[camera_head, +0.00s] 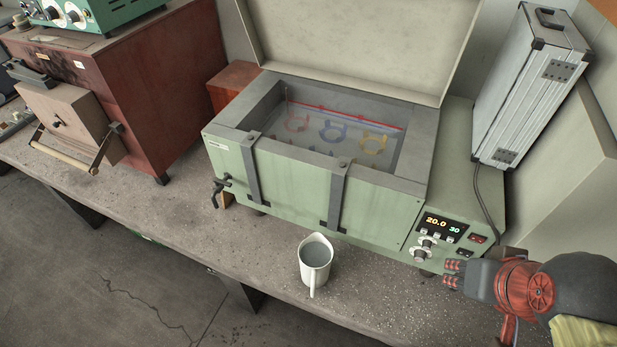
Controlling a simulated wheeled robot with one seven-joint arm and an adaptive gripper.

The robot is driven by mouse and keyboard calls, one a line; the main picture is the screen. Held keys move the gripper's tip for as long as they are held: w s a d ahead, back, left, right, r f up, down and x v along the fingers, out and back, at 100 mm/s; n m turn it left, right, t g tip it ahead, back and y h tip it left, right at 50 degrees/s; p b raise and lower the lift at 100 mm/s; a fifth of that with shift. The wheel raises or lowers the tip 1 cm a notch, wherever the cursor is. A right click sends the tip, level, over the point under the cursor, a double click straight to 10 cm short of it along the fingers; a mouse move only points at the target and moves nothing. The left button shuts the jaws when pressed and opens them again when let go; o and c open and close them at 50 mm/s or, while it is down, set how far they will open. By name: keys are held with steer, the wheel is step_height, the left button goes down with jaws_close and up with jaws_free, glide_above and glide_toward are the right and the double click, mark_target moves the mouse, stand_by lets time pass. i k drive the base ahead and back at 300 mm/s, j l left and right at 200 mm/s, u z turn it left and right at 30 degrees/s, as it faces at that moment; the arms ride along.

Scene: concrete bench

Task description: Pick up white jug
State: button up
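The white jug (315,264) stands upright on the concrete bench, in front of the green bath. Its open top shows a grey inside, and its handle points toward the camera. My gripper (453,274) is at the lower right, beside the control panel and well to the right of the jug. Its red-tipped fingers point left. The gap between the fingers is too small in this view to tell how far they are apart. The gripper is not touching the jug.
The green bath (275,186) with its lid raised stands behind the jug. A red-brown furnace (145,90) stands at left and a silver case (528,85) at back right. The bench (225,255) is clear around the jug; its front edge is close.

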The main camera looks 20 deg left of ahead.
mark_target(315, 253)
steer(key=j+u, duration=0.55)
steer(key=u, duration=0.2)
